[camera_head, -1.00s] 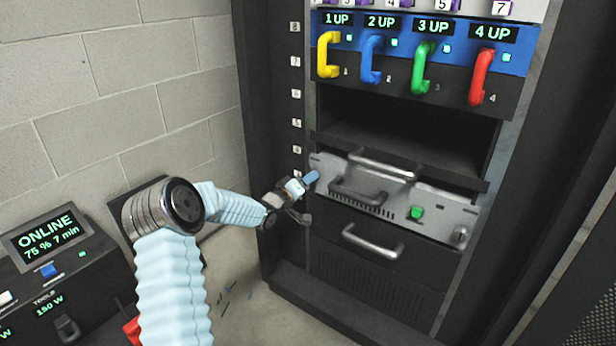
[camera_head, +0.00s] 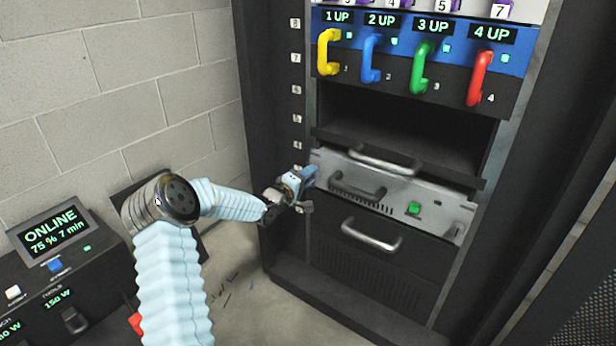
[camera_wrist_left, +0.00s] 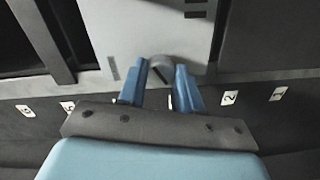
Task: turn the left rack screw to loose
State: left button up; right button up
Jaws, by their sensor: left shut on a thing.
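In the left wrist view, the two blue fingers (camera_wrist_left: 161,76) are on either side of the left rack screw (camera_wrist_left: 161,64), a round grey knob on the panel's edge. The gripper is shut on this screw. In the head view the gripper hides the screw. The right gripper is not in view.
Above are drive bays with yellow, blue, green and red handles (camera_head: 480,78). A black drawer with a grey handle (camera_head: 371,235) is below the unit. A power station with an ONLINE display (camera_head: 55,231) stands at lower left, near the block wall (camera_head: 120,80).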

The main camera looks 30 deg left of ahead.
pick_arm(q)
jog(key=o, duration=1)
jog(key=shift+o, duration=0.2)
jog(key=s+a, duration=0.1)
jog(key=s, duration=1.2)
jog(key=shift+s+a+r, duration=0.2)
jog(key=shift+s, duration=0.15)
